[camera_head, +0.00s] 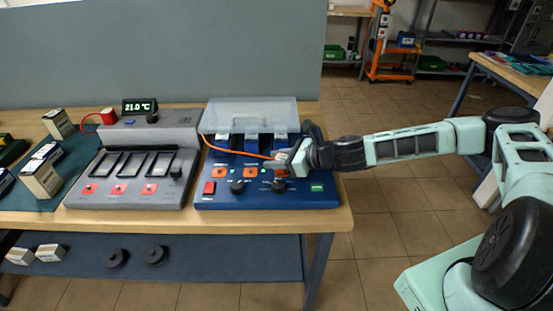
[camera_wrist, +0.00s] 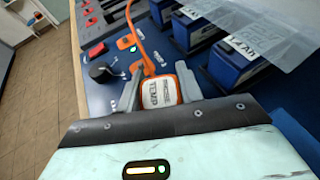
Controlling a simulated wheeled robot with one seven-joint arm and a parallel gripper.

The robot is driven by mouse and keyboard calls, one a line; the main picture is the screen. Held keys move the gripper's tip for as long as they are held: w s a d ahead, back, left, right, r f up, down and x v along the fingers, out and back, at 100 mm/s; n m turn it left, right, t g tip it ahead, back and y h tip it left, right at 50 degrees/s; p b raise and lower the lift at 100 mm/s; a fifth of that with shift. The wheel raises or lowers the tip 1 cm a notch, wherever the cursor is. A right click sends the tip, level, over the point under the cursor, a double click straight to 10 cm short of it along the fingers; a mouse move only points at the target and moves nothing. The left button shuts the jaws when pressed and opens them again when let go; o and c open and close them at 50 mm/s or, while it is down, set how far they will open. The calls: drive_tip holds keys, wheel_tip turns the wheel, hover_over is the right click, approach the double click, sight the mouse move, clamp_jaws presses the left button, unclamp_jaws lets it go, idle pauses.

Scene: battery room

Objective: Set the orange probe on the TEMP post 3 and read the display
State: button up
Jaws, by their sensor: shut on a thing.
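My gripper (camera_head: 291,160) is over the right front of the blue battery panel (camera_head: 265,193). In the wrist view my gripper (camera_wrist: 160,78) is shut on the orange probe (camera_wrist: 162,91), which has a white label with dark lettering. An orange cable runs from the probe to the left in the head view. Orange square plates (camera_head: 250,173) line the panel's front, and one also shows in the wrist view (camera_wrist: 127,42). The rightmost plate is mostly hidden by my gripper. I cannot tell whether the probe touches a post. The display (camera_head: 139,106) reads 21.0 °C.
A clear cover (camera_head: 250,112) stands raised over the blue batteries (camera_wrist: 239,62) beside my gripper. Black knobs (camera_wrist: 99,71) and a red button (camera_head: 209,187) are on the panel. A grey charger (camera_head: 130,188) stands left of it. Boxes (camera_head: 40,178) lie on the left mat.

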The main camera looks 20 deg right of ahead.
drive_tip(key=shift+f+b, duration=0.3)
drive_tip(key=shift+f, duration=0.3)
idle(0.5)
drive_tip(key=o, duration=0.8)
drive_tip(key=shift+d+r, duration=0.1)
drive_tip(key=shift+p+v, duration=2.35)
drive_tip(key=shift+v, duration=3.1)
